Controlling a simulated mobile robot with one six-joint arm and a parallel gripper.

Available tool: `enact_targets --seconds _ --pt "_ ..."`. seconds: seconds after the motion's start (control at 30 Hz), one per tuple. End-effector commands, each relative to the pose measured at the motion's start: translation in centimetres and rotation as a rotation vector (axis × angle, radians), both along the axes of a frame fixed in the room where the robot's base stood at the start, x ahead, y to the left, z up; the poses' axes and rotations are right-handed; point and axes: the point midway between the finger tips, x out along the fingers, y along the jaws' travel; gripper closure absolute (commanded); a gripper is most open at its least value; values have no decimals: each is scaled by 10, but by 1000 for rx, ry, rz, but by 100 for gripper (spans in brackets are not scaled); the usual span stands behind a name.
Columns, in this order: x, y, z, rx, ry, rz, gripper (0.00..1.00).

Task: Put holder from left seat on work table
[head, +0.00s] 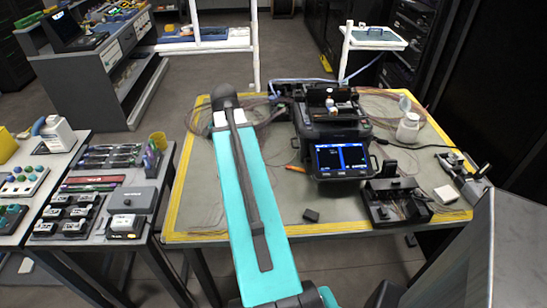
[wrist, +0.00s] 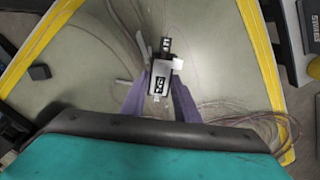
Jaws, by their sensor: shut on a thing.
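The holder (wrist: 161,78) is a small grey and black block with white printed labels. In the wrist view it sits between the two purple fingers of my gripper (wrist: 160,92), which is shut on it. Behind it is the grey mat of the work table (wrist: 210,50); I cannot tell whether it touches the mat. In the head view my teal arm reaches over the left part of the work table (head: 205,205) and hides the gripper and holder. The black splicer (head: 333,130), with its blue screen lit, stands right of my arm. Its left seat cannot be made out.
A small black block (head: 311,215) lies near the table's front edge, also in the wrist view (wrist: 40,72). Coiled cables (wrist: 255,125) lie by the left edge. A black tool (head: 390,200), a white bottle (head: 408,126) and an orange item (head: 295,169) are right of my arm.

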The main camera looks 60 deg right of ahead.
Motion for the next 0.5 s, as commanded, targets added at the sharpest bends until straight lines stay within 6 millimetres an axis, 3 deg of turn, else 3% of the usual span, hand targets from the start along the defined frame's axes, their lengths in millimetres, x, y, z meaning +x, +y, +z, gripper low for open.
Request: enact_targets --seconds 0.5 --pt "-99 -58 -20 0 0 -328 97"
